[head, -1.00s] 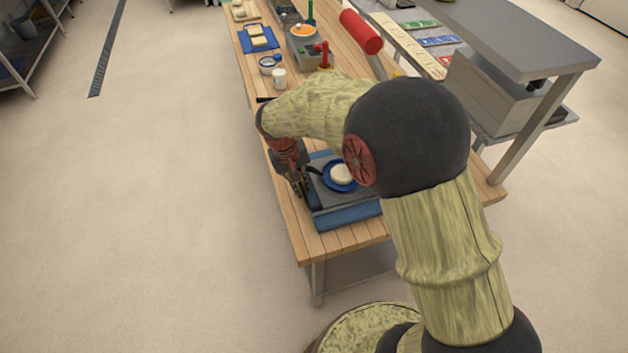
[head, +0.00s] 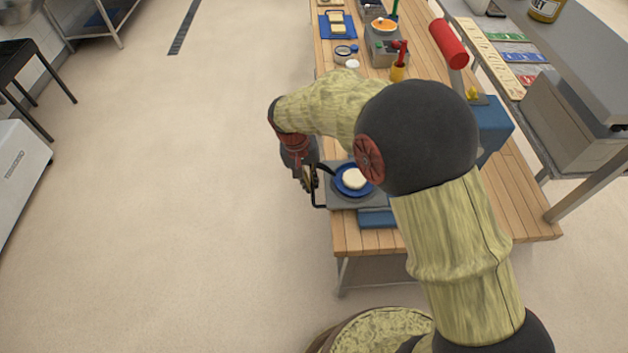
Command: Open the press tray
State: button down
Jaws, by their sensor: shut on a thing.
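The press tray (head: 341,200) is a grey plate at the near end of the wooden table, jutting out past the table's left edge. A blue round plate (head: 341,190) with a white round piece (head: 355,179) lies on it. The tray's dark handle (head: 316,200) is at its left side. My gripper (head: 309,182) is at this handle and shut on it, though the fingers are small and partly dark in the picture. The blue press base (head: 376,219) shows beside the tray. My arm hides part of the press; its blue body (head: 497,127) and red lever (head: 448,44) show on the right.
Farther along the table (head: 361,239) stand a grey box (head: 384,50) with a red-topped bottle (head: 399,62), jars and a blue board (head: 337,31). A metal table is on the right.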

jog(key=c, duration=2.2)
grip_release()
notch_tip(320, 180, up, 12)
jog(key=a, duration=0.2)
jog(key=shift+a+f, duration=0.15)
